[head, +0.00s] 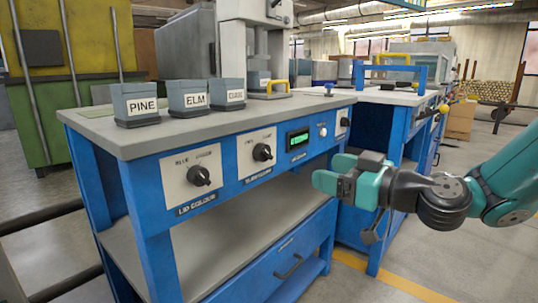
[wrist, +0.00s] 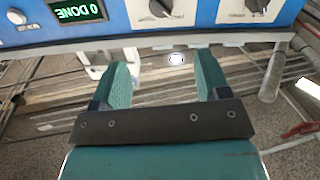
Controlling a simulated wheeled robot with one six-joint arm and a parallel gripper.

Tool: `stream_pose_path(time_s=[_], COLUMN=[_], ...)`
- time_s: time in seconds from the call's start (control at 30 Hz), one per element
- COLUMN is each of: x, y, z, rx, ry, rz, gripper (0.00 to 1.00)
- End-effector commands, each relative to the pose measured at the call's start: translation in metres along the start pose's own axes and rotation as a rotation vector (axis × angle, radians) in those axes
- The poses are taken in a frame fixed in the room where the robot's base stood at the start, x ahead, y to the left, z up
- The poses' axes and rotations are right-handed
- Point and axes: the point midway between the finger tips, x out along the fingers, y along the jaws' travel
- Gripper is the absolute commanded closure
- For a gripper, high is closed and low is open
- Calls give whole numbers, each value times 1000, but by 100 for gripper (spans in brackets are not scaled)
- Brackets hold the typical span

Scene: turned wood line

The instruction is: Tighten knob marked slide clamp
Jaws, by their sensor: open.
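The blue workbench front carries several black rotary knobs on white plates. In the head view a left knob (head: 199,176) sits above a dark label, a middle knob (head: 262,152) is left of the green display, and a right knob (head: 345,121) is at the far corner. The labels are too small for me to tell which says slide clamp. My gripper (head: 333,171) is open and empty, in front of the bench and apart from it. In the wrist view my gripper (wrist: 163,75) shows its two fingers spread below the panel, with two knobs (wrist: 160,8) (wrist: 255,5) partly cut off at the top.
A green display (head: 298,139) and a round button (head: 322,131) sit in the panel. Blocks marked PINE (head: 135,105), ELM (head: 188,98) and a third (head: 231,95) stand on the bench top. Below are an open shelf and a drawer (head: 285,260). A second blue bench stands behind.

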Motion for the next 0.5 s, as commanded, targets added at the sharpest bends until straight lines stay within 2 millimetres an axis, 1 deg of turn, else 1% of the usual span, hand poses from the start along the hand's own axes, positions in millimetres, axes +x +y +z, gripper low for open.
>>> stream_pose_path(time_s=[0.03,0.3,0.5], x=[11,73,116], y=[-2,-3,-3], z=[-2,-2,0], rx=[-2,-1,-2], ry=[1,2,-1], rz=[-7,-8,-7], gripper=[31,31,31])
